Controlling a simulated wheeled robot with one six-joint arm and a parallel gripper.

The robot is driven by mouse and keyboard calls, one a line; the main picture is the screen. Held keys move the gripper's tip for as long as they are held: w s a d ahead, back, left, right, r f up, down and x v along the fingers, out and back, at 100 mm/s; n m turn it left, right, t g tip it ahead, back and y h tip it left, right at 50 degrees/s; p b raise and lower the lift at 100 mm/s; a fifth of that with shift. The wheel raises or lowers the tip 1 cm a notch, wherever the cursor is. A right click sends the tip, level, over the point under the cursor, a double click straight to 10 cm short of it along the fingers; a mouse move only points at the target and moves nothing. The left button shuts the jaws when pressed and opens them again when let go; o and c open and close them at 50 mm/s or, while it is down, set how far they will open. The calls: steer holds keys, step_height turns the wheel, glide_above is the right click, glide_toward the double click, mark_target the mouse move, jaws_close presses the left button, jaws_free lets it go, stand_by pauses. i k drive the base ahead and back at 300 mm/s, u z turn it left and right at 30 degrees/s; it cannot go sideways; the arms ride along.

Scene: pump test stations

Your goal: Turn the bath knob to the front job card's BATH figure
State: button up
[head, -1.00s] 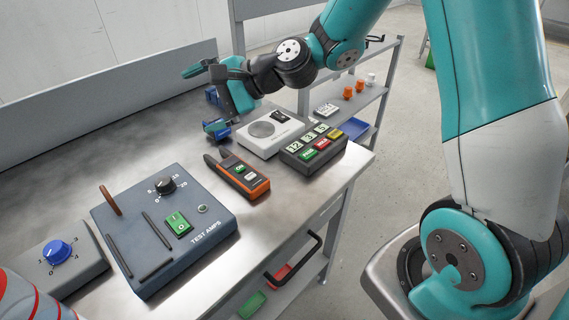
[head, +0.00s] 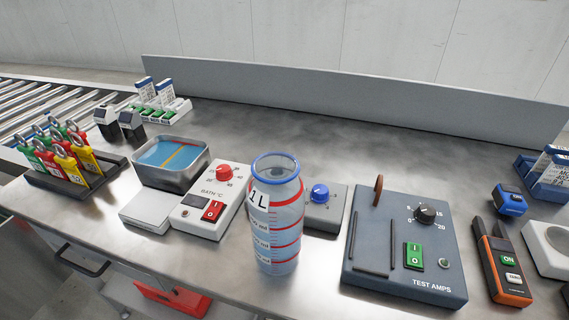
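The bath control box (head: 208,201) is white, marked BATH °C, and stands left of the middle of the bench in the head view. Its round red bath knob (head: 224,172) is on top; the scale figures around it are too small to read. A red rocker switch (head: 213,211) and a small dark display (head: 194,201) sit below the knob. Upright job cards (head: 165,92) stand in a white rack (head: 178,109) at the back left. Their print, including any BATH figure, is too small to read. My gripper is not in view.
A metal water bath (head: 172,178) stands left of the control box. A clear 1 L jug (head: 277,215) stands close on its right. The TEST AMPS box (head: 405,245) is at right. The bench's back middle is clear.

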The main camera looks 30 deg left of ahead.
mark_target(224, 172)
steer(key=z, duration=0.5)
steer(key=i, duration=0.15)
steer(key=u, duration=2.25)
